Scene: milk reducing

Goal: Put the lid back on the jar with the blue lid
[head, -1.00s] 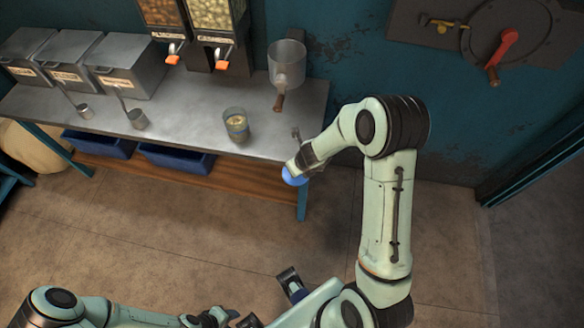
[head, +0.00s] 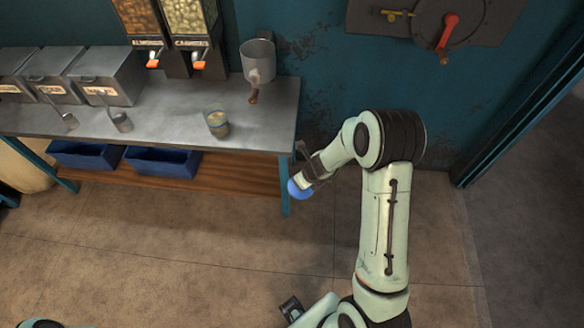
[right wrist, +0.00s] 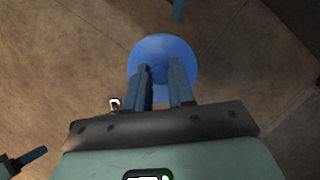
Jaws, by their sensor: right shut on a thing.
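A clear jar (head: 217,123) with pale contents stands open on the metal counter (head: 170,127), near its right part. My right gripper (head: 303,181) is shut on the blue lid (head: 300,190) and holds it in the air just off the counter's right end, to the right of the jar and apart from it. In the right wrist view the round blue lid (right wrist: 178,50) shows between and beyond the fingers (right wrist: 163,82), with the floor below.
A hopper with a handle (head: 257,63) stands at the counter's back right. Metal bins (head: 108,78), small scoops (head: 121,122) and dispensers (head: 197,35) are on the left and back. Blue tubs (head: 163,161) sit on the lower shelf. The floor in front is clear.

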